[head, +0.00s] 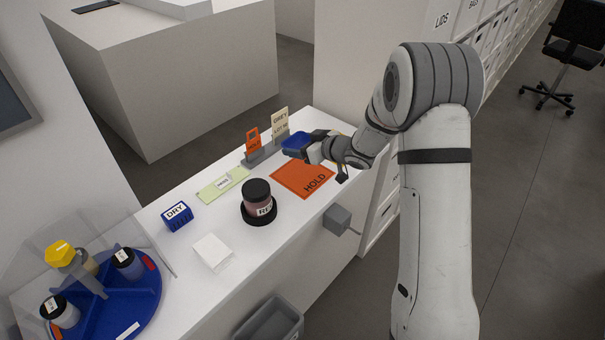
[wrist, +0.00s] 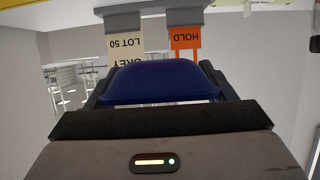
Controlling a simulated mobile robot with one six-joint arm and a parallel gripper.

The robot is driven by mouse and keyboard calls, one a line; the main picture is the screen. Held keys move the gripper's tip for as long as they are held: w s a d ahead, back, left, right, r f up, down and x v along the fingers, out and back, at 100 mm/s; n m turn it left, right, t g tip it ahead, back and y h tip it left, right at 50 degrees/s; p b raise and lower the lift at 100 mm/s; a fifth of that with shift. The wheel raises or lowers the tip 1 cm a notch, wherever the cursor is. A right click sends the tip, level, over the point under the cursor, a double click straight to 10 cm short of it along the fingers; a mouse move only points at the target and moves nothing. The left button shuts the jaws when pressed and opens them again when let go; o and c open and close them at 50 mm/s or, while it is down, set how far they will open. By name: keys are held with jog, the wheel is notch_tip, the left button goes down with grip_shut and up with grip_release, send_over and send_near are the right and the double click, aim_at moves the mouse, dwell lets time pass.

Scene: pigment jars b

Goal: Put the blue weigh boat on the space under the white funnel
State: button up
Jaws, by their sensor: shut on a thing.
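The blue weigh boat (head: 296,141) is in my gripper (head: 308,148), above the far end of the white counter, near the upright signs. In the wrist view the blue boat (wrist: 163,82) sits between the two dark fingers of my gripper (wrist: 160,98), which are shut on it. The boat looks roughly level, and its inside is hidden in the wrist view. I cannot pick out a white funnel or the space under it in either view.
An orange HOLD mat (head: 302,179) lies below my gripper. An orange tag (head: 253,140) and a grey-lot card (head: 280,122) stand behind it. A dark-lidded jar (head: 257,200), blue DRY block (head: 177,216), white square item (head: 212,251) and blue carousel (head: 118,308) occupy the nearer counter.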

aim_at(302, 175)
notch_tip(302, 175, down, 9)
jog(key=shift+f+p, duration=0.2)
jog(key=shift+p, duration=0.1)
jog(key=shift+f, duration=0.25)
jog(key=o, duration=1)
jog(key=shift+r, duration=0.1)
